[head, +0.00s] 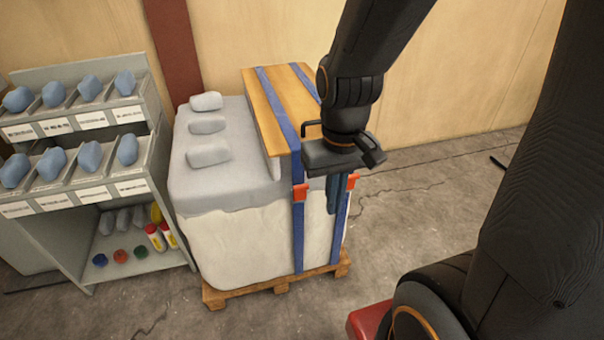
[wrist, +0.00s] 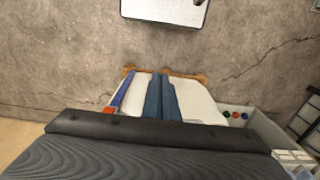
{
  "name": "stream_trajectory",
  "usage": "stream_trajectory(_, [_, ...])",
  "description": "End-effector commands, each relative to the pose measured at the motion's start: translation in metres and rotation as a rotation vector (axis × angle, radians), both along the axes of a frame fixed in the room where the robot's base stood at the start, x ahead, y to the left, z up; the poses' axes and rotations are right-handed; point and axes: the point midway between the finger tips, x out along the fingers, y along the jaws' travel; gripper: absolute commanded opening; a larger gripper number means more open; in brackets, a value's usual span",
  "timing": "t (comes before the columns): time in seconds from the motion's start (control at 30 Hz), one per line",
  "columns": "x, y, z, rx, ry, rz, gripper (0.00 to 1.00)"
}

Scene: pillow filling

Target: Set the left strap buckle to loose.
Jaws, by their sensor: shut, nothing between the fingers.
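A tall white bale with a grey top (head: 235,240) has two blue straps running over a wooden board and down its front. The left strap (head: 298,240) carries an orange-red buckle (head: 300,193); its setting cannot be read. The right strap (head: 341,232) has a similar buckle (head: 353,181). My gripper (head: 332,208) points down in front of the bale, between the two buckles, with its dark blue fingers shut and empty. In the wrist view the fingers (wrist: 161,97) cover the middle of the bale; one strap (wrist: 126,90) and an orange buckle (wrist: 108,110) show on the left.
The bale stands on a wooden pallet (head: 270,288), with several grey pillow-like blocks (head: 208,125) on top. A grey shelf unit (head: 160,262) with blue lumps and coloured balls stands close on the left. A red object (head: 366,322) is at the bottom. Cracked floor is clear at right.

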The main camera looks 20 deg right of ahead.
Motion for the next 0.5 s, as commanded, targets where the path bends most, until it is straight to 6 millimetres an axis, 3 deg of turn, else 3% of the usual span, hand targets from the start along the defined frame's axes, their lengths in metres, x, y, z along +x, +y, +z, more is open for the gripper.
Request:
stream_trajectory(0.17, [0.037,-0.002,0.004,-0.006,-0.043,-0.001,0.00])
stream_trajectory(0.5, [0.159,-0.005,-0.018,-0.012,-0.214,0.000,0.00])
